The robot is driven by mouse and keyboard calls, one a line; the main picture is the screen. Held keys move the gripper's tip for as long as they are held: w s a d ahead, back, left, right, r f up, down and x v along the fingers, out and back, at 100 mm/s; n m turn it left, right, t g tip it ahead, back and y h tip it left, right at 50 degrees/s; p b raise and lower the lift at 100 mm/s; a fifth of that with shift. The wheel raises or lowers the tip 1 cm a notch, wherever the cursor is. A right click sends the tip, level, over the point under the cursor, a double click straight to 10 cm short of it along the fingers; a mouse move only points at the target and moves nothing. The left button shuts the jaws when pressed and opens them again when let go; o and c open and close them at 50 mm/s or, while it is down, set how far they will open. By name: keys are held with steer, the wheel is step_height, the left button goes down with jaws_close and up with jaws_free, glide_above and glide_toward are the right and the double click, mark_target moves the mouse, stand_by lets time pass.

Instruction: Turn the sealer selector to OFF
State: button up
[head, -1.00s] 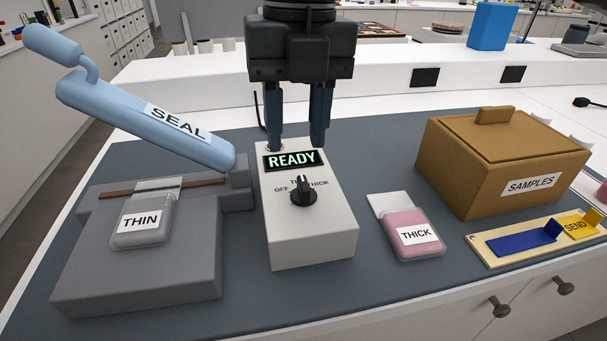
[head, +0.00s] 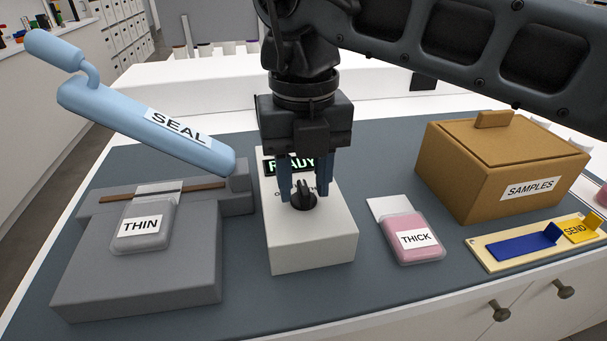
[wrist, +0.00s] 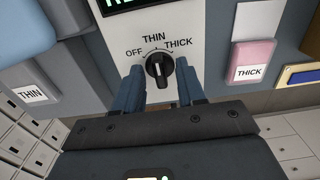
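The sealer selector (head: 303,201) is a round black knob on the white control box (head: 312,245). In the wrist view the knob (wrist: 158,69) has a white line pointing up toward THIN, with OFF to the left and THICK to the right. My gripper (head: 305,194) points down over the box. Its two blue fingers are open, one on each side of the knob, with a visible gap in the wrist view. The READY display (head: 290,165) is partly hidden behind the fingers.
Left of the box stands the grey sealer (head: 140,270) with its blue SEAL lever (head: 150,125) raised and a THIN pouch (head: 143,222) on it. To the right are a pink THICK pouch (head: 408,232), a brown SAMPLES box (head: 500,170) and a SEND tray (head: 490,255).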

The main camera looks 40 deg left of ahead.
steer(key=shift+c, duration=0.4)
jaws_close()
steer(key=n+b, duration=0.1)
steer(key=n, duration=0.4)
steer(key=shift+b, duration=0.35)
steer(key=shift+n+b, duration=0.3)
steer(key=shift+n, duration=2.1)
steer(key=shift+o, duration=0.4)
jaws_free()
steer(key=shift+r, duration=0.1)
